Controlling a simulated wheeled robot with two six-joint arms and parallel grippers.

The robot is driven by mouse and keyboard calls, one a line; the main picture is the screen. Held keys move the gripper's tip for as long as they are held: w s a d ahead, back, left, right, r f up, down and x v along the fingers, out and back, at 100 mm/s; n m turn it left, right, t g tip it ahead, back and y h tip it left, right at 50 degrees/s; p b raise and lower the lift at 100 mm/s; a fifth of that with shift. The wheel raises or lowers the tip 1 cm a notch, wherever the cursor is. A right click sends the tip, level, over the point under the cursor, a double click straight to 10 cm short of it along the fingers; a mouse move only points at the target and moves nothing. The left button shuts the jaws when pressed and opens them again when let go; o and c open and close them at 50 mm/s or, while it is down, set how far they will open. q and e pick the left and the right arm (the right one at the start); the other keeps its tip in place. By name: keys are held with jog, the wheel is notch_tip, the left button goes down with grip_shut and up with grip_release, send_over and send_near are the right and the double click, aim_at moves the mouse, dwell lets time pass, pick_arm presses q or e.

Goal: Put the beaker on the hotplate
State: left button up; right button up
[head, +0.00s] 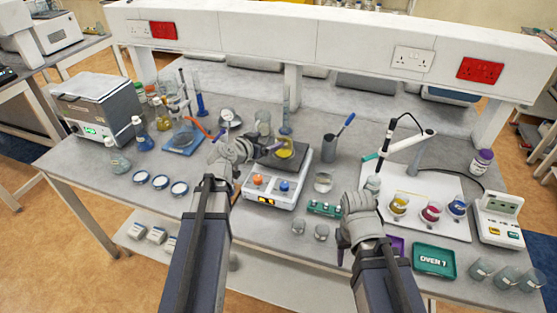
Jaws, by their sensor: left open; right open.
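The hotplate (268,189) stands in the middle of the bench, white with an orange and a blue knob and a dark top plate. A small beaker with yellow liquid (285,151) appears upright on the dark plate. My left gripper (268,148) is open just left of this beaker and apart from it, as far as I can tell. My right gripper (371,186) is open, right of the hotplate, near a small clear glass vessel, and appears to hold nothing.
A glass dish (323,182) and a green rack (324,209) lie right of the hotplate. A grey cup with a blue-handled tool (329,148) stands behind. A white board (425,184) with coloured beakers is at right. A blue-topped stand (183,140) and bottles are at left.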

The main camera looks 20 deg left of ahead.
pick_arm(q)
jog(key=s+d+f+m+g+h, duration=0.1)
jog(key=s+d+f+g, duration=0.35)
jog(key=d, duration=0.45)
jog(key=s+d+f+m+g+h, duration=0.1)
jog(key=s+d+f+g, duration=0.2)
jog(key=s+d+f, duration=0.4)
jog(key=s+d+f+g+y, duration=0.1)
jog(key=s+g+y, duration=0.2)
jog(key=s, duration=0.4)
jog(key=s+d+f+n+g+y, duration=0.1)
jog(key=s+d+g+y, duration=0.1)
jog(key=s, duration=0.5)
jog(key=shift+d+g+y, duration=0.25)
jog(key=shift+g+y, duration=0.3)
jog(key=shift+y, duration=0.25)
jog(key=shift+s, duration=0.1)
